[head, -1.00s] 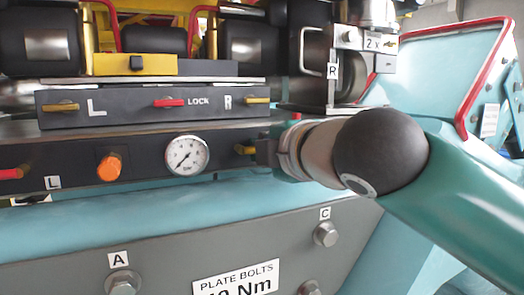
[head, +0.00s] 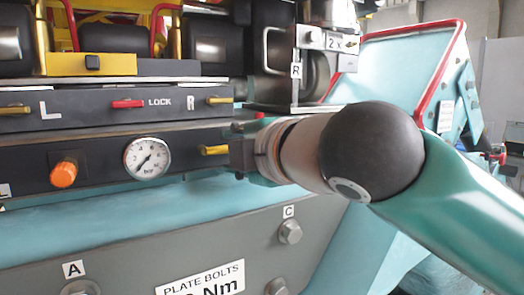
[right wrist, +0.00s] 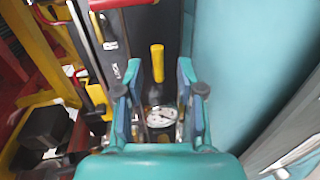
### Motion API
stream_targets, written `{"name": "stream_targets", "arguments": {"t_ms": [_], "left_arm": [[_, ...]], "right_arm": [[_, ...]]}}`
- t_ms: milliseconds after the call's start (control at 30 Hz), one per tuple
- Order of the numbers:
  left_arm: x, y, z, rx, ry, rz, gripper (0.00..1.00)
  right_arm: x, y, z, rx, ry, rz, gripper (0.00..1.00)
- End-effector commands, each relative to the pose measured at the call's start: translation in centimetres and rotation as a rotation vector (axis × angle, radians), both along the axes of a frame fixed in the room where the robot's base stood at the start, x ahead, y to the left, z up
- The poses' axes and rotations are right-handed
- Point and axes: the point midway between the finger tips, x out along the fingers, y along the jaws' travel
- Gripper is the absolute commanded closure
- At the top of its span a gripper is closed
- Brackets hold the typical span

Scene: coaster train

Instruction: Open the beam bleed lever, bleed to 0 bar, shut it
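On the lower dark panel (head: 100,165) in the head view, a yellow lever (head: 214,150) sits right of a round white bar gauge (head: 147,157). The gauge needle appears to point lower left; the exact reading is too small to tell. My right gripper (head: 238,155) is just right of this lever. In the right wrist view my right gripper (right wrist: 157,78) is open, and the yellow lever (right wrist: 157,62) shows between its spread fingers, with no clear contact. My left gripper is not in view.
An orange knob (head: 64,174) is left of the gauge. The upper panel (head: 70,116) carries a red LOCK lever (head: 128,104) and yellow levers at L (head: 14,110) and R (head: 220,100). A plate with bolts (head: 290,232) lies below. A red-edged teal panel (head: 400,70) stands at right.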

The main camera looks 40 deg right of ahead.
Motion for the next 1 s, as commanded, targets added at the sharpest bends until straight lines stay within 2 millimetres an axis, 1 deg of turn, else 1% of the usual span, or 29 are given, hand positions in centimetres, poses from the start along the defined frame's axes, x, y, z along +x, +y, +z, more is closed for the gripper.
{"name": "stream_targets", "arguments": {"t_ms": [100, 300, 500, 700, 1000], "left_arm": [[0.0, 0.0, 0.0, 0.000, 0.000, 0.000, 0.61], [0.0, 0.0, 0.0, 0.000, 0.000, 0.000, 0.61], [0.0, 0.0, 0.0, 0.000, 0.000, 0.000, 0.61], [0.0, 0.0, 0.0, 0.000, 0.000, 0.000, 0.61], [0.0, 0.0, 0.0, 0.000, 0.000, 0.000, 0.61]], "right_arm": [[-1.9, 0.7, 0.5, 0.000, -0.003, 0.008, 0.62], [-4.8, 1.4, 1.0, 0.000, -0.003, 0.008, 0.62], [-6.9, 1.8, 1.4, -0.001, -0.001, 0.005, 0.62], [-8.0, 2.0, 1.6, -0.001, 0.001, 0.001, 0.62], [-8.2, 1.9, 1.6, 0.000, 0.001, -0.002, 0.62]]}}
